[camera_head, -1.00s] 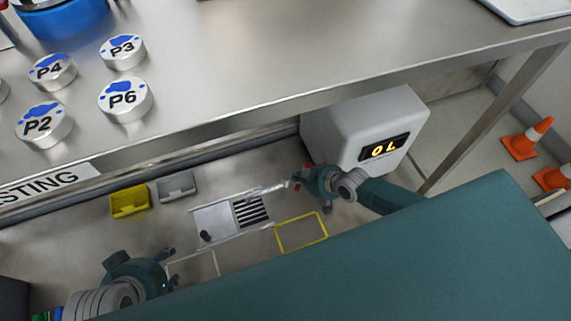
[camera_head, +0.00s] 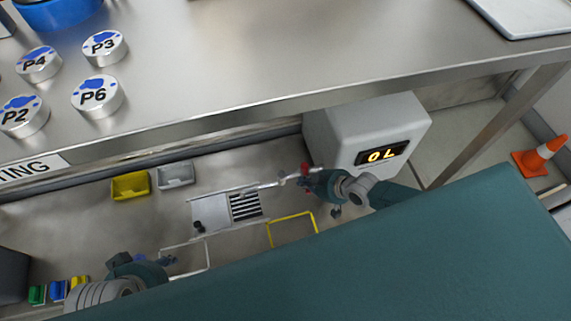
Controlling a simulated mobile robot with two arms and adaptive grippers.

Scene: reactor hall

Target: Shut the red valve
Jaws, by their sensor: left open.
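A small red part (camera_head: 305,168), which looks like the red valve's handle, shows at the right end of a thin pale pipe (camera_head: 265,185) beside the grey-white box. It is small and partly hidden by my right gripper (camera_head: 313,185), which is right at it. I cannot tell whether they touch or whether the fingers are closed on it. The valve's turn position is too small to read. My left gripper (camera_head: 168,260) is open and empty at lower left, low over the floor, well away from the red part.
The box (camera_head: 405,118) shows "0 L" on its display. A steel table (camera_head: 260,60) with labelled round pieces overhangs above. A yellow bin (camera_head: 130,186), a grey bin (camera_head: 175,175) and a floor grate (camera_head: 246,206) lie below. An orange cone (camera_head: 538,157) stands at right.

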